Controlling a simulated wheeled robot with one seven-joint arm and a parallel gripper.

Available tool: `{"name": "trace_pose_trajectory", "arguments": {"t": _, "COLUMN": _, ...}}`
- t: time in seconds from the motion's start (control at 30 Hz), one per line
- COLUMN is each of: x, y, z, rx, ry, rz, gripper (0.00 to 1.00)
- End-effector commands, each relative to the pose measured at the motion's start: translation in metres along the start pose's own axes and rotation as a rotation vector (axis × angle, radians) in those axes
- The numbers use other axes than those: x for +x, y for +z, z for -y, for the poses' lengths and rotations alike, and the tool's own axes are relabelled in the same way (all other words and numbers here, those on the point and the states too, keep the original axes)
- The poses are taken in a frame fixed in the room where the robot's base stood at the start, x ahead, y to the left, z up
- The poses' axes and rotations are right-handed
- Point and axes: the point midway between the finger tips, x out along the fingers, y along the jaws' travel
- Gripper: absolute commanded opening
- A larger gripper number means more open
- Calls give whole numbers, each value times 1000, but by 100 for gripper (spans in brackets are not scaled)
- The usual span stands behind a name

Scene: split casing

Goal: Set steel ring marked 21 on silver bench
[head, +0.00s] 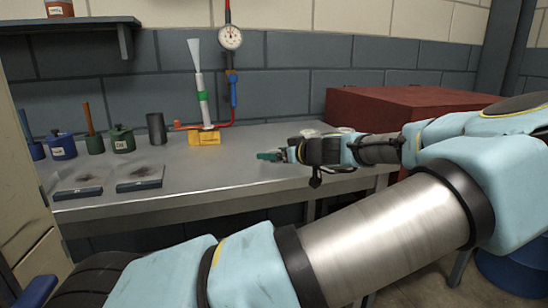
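The silver bench (225,177) runs along the wall across the middle of the head view. My gripper (270,156) is over the right part of the bench, pointing left, with small teal-green fingertips. It is too small and side-on to tell if it is open or shut, or if it holds anything. Pale round things (312,132) lie just behind my gripper and are partly hidden by it. I cannot tell whether they are rings. No mark 21 can be read anywhere.
Two dark flat trays (139,177), green pots (122,139), a blue pot (62,146) and a dark cylinder (156,129) stand on the left. A gauge stand with a yellow base (204,138) is mid-bench. A red box (385,112) stands right. The bench's middle front is clear.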

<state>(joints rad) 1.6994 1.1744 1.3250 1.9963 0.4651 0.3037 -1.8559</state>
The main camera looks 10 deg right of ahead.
Motion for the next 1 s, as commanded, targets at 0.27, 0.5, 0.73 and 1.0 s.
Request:
{"name": "trace_pose_trajectory", "arguments": {"t": 0.27, "x": 4, "y": 12, "z": 0, "rx": -3, "ry": -1, "rz": -1, "gripper": 0}}
{"name": "trace_pose_trajectory", "arguments": {"t": 0.5, "x": 4, "y": 12, "z": 0, "rx": -1, "ry": -1, "rz": 0, "gripper": 100}}
{"name": "trace_pose_trajectory", "arguments": {"t": 0.73, "x": 3, "y": 12, "z": 0, "rx": -1, "ry": 0, "rz": 0, "gripper": 100}}
{"name": "trace_pose_trajectory", "arguments": {"t": 1.0, "x": -30, "y": 14, "z": -2, "rx": -1, "ry": 6, "rz": 1, "gripper": 100}}
